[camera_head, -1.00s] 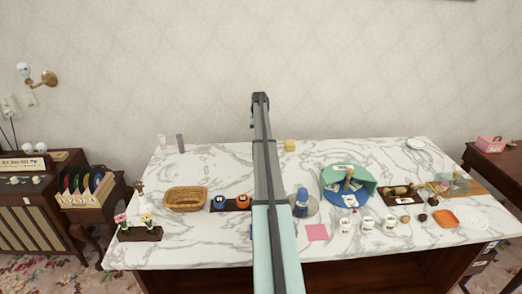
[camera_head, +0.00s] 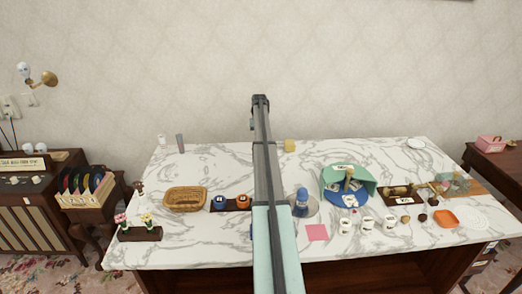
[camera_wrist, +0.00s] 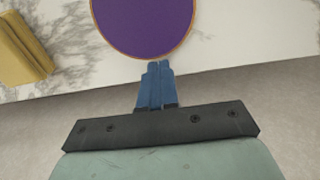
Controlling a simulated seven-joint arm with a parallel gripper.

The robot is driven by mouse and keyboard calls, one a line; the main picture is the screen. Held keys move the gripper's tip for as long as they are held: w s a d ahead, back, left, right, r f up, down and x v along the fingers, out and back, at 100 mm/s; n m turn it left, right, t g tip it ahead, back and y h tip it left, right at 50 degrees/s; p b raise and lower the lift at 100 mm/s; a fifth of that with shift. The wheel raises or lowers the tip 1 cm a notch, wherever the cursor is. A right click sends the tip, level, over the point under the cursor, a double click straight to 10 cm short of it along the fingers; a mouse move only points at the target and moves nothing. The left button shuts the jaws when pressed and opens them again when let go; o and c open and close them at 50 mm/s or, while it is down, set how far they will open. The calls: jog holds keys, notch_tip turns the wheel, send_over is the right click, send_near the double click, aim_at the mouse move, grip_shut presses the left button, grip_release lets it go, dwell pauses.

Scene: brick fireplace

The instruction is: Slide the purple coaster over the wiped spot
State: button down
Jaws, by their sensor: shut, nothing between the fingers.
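The purple coaster (camera_wrist: 145,22) is a round disc with a thin orange-brown rim, lying on the white marble top near an edge in the wrist view. My gripper (camera_wrist: 160,66) has blue fingers that are shut with nothing between them. Its fingertips are right at the coaster's near rim; I cannot tell whether they touch it. In the head view my arm hides the coaster and the gripper. I cannot make out a wiped spot in either view.
A yellow block (camera_wrist: 22,50), also in the head view (camera_head: 290,146), stands left of the coaster in the wrist view.

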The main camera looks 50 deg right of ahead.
jog(key=shift+s+a, duration=2.4)
jog(key=shift+s, duration=0.3)
jog(key=shift+s+a, duration=2.4)
jog(key=shift+s, duration=0.3)
jog(key=shift+w+d, duration=0.2)
jog(key=shift+w, duration=0.05)
jog(key=shift+w+d, duration=1)
jog(key=shift+w, duration=0.1)
notch_tip(320, 180, up, 8)
dwell(0.5)
dwell(0.4)
